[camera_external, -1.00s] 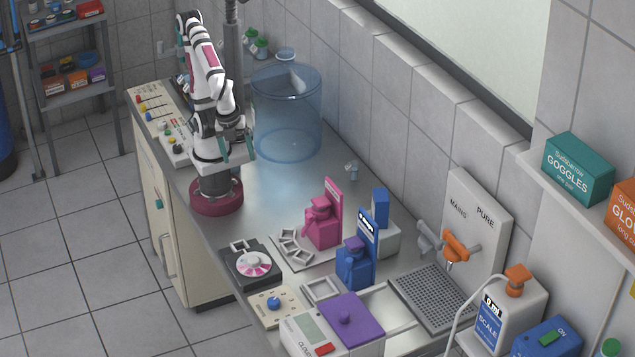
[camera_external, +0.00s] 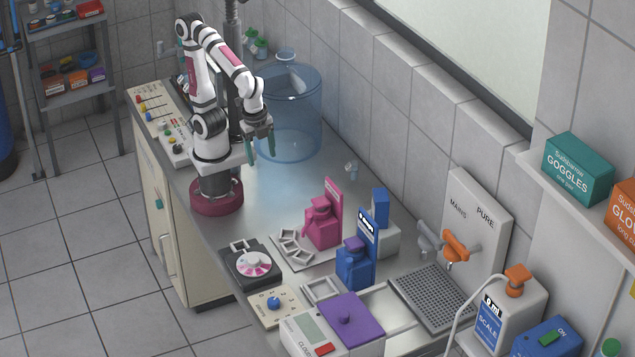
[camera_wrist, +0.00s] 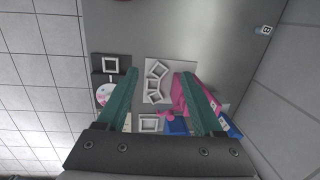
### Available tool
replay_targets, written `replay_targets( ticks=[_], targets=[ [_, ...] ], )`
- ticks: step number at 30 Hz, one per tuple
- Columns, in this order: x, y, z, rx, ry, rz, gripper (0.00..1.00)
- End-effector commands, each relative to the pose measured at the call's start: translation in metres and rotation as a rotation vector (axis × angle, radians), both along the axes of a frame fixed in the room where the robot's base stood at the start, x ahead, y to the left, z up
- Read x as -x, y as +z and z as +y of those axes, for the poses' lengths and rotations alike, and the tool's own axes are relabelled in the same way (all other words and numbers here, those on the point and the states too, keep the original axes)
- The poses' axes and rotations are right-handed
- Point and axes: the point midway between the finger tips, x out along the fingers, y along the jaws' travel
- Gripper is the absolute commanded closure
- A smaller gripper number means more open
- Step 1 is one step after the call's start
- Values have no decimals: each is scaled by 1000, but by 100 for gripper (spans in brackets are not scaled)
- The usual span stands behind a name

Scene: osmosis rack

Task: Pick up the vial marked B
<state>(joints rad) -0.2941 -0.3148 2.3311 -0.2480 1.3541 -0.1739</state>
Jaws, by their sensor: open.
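A small vial with a white top and pale blue body (camera_external: 352,170) stands on the metal bench near the tiled wall. It also shows at the upper right of the wrist view (camera_wrist: 263,30). Its marking is too small to read. My gripper (camera_external: 261,154) points down, open and empty, high above the bench in front of the clear blue tank. In the wrist view its green fingers (camera_wrist: 160,73) are spread apart, with the vial well outside them to the right.
Grey square holders (camera_external: 294,245) lie beside the pink one. A large clear blue tank (camera_external: 300,120) stands behind my gripper. Bench between my base and the vial is clear.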

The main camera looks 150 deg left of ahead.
Motion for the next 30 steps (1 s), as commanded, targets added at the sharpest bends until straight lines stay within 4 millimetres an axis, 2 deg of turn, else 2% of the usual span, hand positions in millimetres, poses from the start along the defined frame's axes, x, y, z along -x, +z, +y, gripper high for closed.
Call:
replay_targets(
  ticks=[1, 2, 3, 5, 6, 8, 9, 11, 12, 15, 18, 20, 27, 30],
  targets=[
    [-18, 1, 39, 11, 248, -9, 32],
    [-26, 1, 67, 16, 408, -21, 32],
    [-31, -2, 108, 23, 621, -36, 32],
    [-25, -12, 174, 29, 935, -62, 32],
    [-12, -22, 215, 32, 1128, -76, 32],
    [16, -37, 269, 34, 1382, -98, 32],
    [36, -47, 296, 35, 1520, -110, 32],
    [62, -58, 324, 34, 1671, -125, 32],
    [75, -63, 335, 34, 1736, -131, 32],
    [88, -69, 347, 32, 1808, -140, 32],
    [88, -71, 347, 32, 1810, -140, 32],
    [88, -78, 346, 34, 1808, -138, 32],
    [87, -146, 345, 35, 1804, -133, 32],
    [87, -165, 345, 34, 1804, -135, 32]
  ],
)
